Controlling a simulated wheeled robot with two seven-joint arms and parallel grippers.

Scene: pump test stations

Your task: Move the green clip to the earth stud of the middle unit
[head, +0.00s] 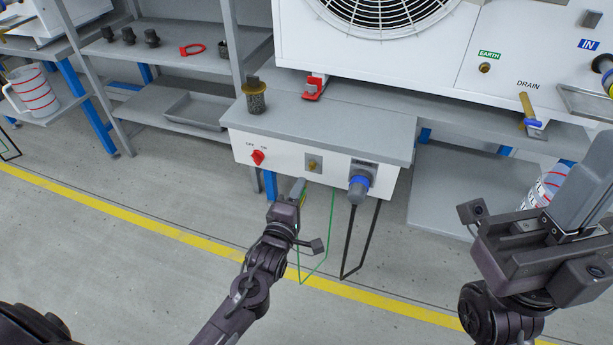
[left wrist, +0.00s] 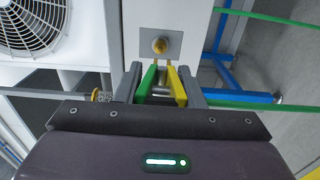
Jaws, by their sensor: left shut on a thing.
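My left gripper (head: 297,190) is shut on the green clip (left wrist: 148,84), which has one green and one yellow arm in the left wrist view. The clip's tips point at a brass stud (left wrist: 160,45) on a grey plate, the stud (head: 313,163) on the bench's front panel; I cannot tell whether they touch it. A green lead (head: 331,230) hangs in a loop beside the gripper. A brass earth stud (head: 484,67) under the EARTH label is on the white fan unit (head: 420,60), with nothing on it. My right gripper (head: 590,180) is at the right; its opening is unclear.
The bench panel has a red switch (head: 258,157) and a blue plug (head: 358,188) with a black lead. A blue-handled valve (head: 529,112) sticks out near DRAIN.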

